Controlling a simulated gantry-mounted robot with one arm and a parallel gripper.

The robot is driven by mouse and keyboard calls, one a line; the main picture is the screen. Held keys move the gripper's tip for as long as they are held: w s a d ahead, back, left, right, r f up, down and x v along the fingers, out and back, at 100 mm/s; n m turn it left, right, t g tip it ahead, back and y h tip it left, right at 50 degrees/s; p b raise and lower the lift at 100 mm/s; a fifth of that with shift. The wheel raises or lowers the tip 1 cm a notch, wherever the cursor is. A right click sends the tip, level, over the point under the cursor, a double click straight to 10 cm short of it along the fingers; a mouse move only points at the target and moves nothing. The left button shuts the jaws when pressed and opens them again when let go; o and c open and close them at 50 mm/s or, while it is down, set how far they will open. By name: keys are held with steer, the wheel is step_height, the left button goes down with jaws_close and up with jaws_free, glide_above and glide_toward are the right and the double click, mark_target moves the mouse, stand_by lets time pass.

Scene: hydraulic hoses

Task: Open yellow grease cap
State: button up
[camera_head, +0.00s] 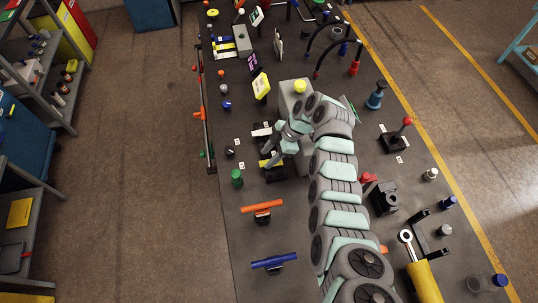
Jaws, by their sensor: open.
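A round yellow cap (300,86) sits on top of a pale grey block (289,101) near the middle of the bench, just above my arm's bend. It looks closed, but it is small in this view. Another small round yellow piece (212,13) stands at the far left end of the bench; I cannot tell which is the grease cap. My gripper (268,153) is open, over a black fixture with a yellow part (270,163), below and left of the cap on the block. It is apart from that cap. My arm hides part of the bench beside the block.
The dark bench (240,205) is crowded. A yellow sign (261,86) stands left of the block. A green cylinder (237,178), an orange handle (262,206) and a blue handle (274,260) lie nearer. A blue fitting (376,95) and a red-knobbed lever (400,135) stand right of my arm.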

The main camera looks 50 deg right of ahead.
steer(key=shift+s+d+r, duration=0.1)
steer(key=shift+d+r, duration=0.2)
steer(key=shift+r, duration=0.2)
steer(key=v, duration=0.9)
steer(key=shift+s+r, duration=0.2)
steer(key=shift+r, duration=0.05)
